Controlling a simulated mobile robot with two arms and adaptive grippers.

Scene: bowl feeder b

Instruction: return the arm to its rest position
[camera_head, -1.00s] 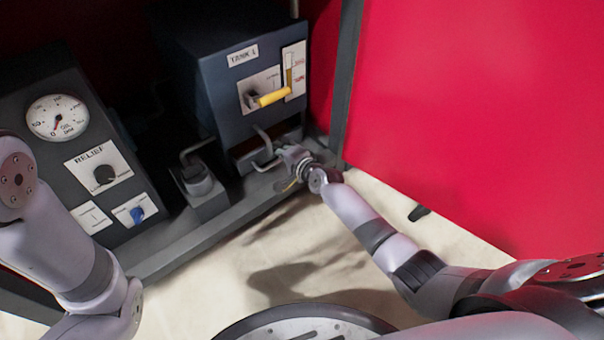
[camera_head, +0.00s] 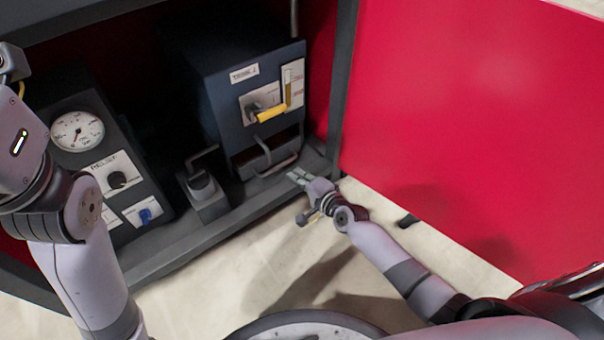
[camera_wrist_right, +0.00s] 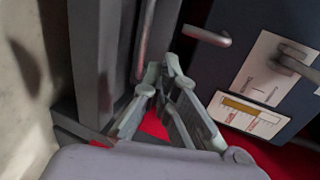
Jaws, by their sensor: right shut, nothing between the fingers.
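My right gripper (camera_head: 299,177) is shut and empty. In the head view it is just in front of the cabinet's lower ledge, below and right of the tank box's bottom handle (camera_head: 277,164). In the right wrist view the gripper's fingertips (camera_wrist_right: 164,68) meet, with nothing between them, near a metal handle bar. My right arm reaches in from the lower right. My left arm stands at the left edge of the head view, bent upward; its gripper fingers are not visible.
A red door (camera_head: 450,120) stands open at right. The pale floor (camera_head: 250,275) in front is clear.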

